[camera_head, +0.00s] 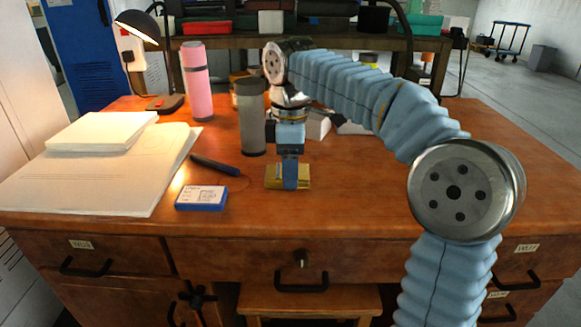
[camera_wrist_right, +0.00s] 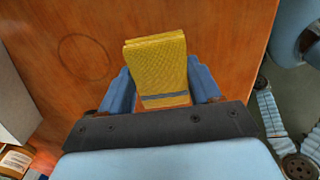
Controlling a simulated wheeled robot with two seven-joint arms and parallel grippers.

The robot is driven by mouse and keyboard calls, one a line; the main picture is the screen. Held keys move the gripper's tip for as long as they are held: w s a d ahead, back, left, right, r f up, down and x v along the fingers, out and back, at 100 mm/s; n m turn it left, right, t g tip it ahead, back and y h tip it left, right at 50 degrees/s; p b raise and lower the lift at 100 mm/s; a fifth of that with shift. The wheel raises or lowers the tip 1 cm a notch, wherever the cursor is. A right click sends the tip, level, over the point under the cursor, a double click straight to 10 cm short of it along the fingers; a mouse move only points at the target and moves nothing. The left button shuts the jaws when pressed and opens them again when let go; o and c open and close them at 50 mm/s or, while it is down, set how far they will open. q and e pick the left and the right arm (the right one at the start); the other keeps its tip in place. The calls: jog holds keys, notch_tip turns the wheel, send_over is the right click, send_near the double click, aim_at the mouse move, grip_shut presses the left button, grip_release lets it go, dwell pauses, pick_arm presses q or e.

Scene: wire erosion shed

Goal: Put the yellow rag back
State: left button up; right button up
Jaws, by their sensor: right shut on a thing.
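The yellow rag (camera_head: 273,177) is a small folded cloth low over the front middle of the wooden desk. It also shows in the right wrist view (camera_wrist_right: 157,66), between the two blue fingers. My right gripper (camera_head: 290,183) points down and is shut on the rag. I cannot tell whether the rag touches the desk top. The left gripper is not in either view.
The desk (camera_head: 350,210) holds a blue-and-white box (camera_head: 202,198), a dark pen-like tool (camera_head: 215,165), papers (camera_head: 90,180), a grey cylinder (camera_head: 252,125), a pink bottle (camera_head: 197,85) and a lamp (camera_head: 140,30). The desk's right front is clear beneath my arm.

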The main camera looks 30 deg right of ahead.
jog(key=shift+f, duration=0.15)
jog(key=o, duration=0.9)
jog(key=shift+o, duration=0.2)
notch_tip(320, 180, up, 12)
jog(key=p, duration=0.4)
jog(key=shift+r, duration=0.25)
